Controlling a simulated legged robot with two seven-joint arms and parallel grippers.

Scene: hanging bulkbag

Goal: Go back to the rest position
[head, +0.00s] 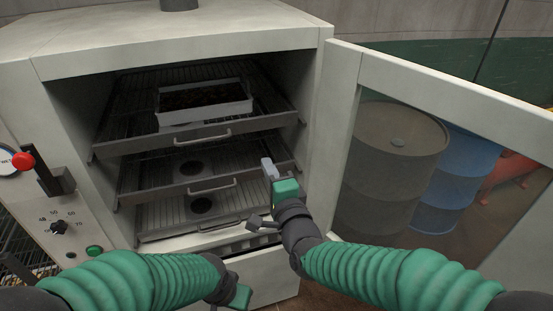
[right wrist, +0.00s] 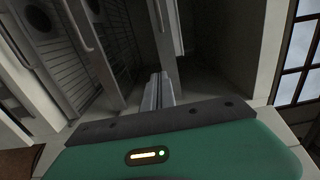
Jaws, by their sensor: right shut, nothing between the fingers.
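My right gripper (head: 268,168) is shut and empty in front of the open oven (head: 180,40), near the right ends of the lower racks. Its closed fingers also show in the right wrist view (right wrist: 157,90), pointing toward the rack fronts and the oven's inner wall. I cannot tell whether they touch anything. My left gripper (head: 241,297) is low in the head view, below the oven opening. Only its green body shows clearly, and its fingers cannot be made out.
A grey tray with dark contents (head: 205,112) sits on the top rack. Lower racks (head: 190,170) have front handles. The glazed oven door (head: 345,110) stands open at right, near my right arm. A red knob (head: 23,161) is at left. Grey (head: 395,165) and blue (head: 458,175) drums show through the door.

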